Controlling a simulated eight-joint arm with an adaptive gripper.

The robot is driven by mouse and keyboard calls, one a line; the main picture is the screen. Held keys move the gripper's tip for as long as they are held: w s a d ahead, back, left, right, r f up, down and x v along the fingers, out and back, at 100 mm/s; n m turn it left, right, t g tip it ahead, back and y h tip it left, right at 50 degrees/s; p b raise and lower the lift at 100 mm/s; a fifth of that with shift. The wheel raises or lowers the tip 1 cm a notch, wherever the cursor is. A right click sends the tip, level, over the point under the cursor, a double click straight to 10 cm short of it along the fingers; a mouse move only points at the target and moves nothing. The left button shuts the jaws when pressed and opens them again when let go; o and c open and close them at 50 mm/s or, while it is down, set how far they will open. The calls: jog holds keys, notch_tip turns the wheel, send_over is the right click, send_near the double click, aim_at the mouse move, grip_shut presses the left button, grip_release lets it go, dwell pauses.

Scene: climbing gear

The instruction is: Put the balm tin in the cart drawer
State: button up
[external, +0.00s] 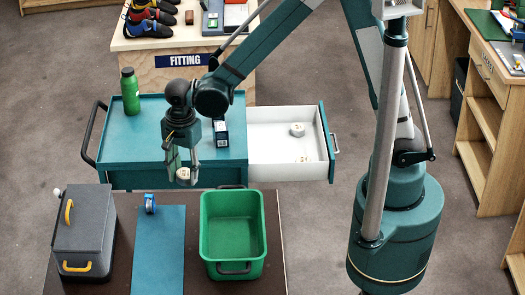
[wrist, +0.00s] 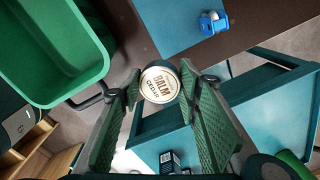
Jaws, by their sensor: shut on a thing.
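A round balm tin (external: 183,175) with a cream lid is held between the fingertips of my gripper (external: 181,172). In the wrist view the tin (wrist: 160,84) shows its "BALM" label, with a green pad of my gripper (wrist: 159,88) on each side. It hangs in front of the teal cart (external: 143,128), left of the drawer. The cart drawer (external: 265,146) is pulled open to the right, with a white inside. Two small pale round things (external: 297,130) lie in it, one near the back and one near the front.
A green bottle (external: 130,92) and a dark box (external: 221,133) stand on the cart top. Below on the dark table are a grey lidded box (external: 84,222), a blue mat (external: 158,245), a small blue item (external: 150,203) and a green bin (external: 206,235).

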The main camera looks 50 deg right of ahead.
aim_at(183, 174)
notch_tip(183, 174, up, 4)
jog(key=shift+r, duration=0.1)
jog(key=w+d+b, duration=0.2)
jog(key=w+d, duration=0.1)
jog(key=d, duration=1.1)
jog(key=w+d+b, duration=0.3)
jog(key=w+d, duration=0.1)
jog(key=d, duration=1)
jog(key=s+d+g+h+b, duration=0.15)
jog(key=s+d, duration=0.25)
jog(key=d, duration=1)
jog(key=s+d+t+y+b, duration=0.1)
jog(key=s+d+b, duration=0.25)
jog(key=d, duration=0.95)
notch_tip(183, 174, down, 13)
jog(key=p, duration=0.1)
jog(key=shift+w+a+g+h, duration=0.1)
jog(key=shift+g+h, duration=0.15)
jog(key=shift+f+b, duration=0.9)
jog(key=shift+f, duration=2.35)
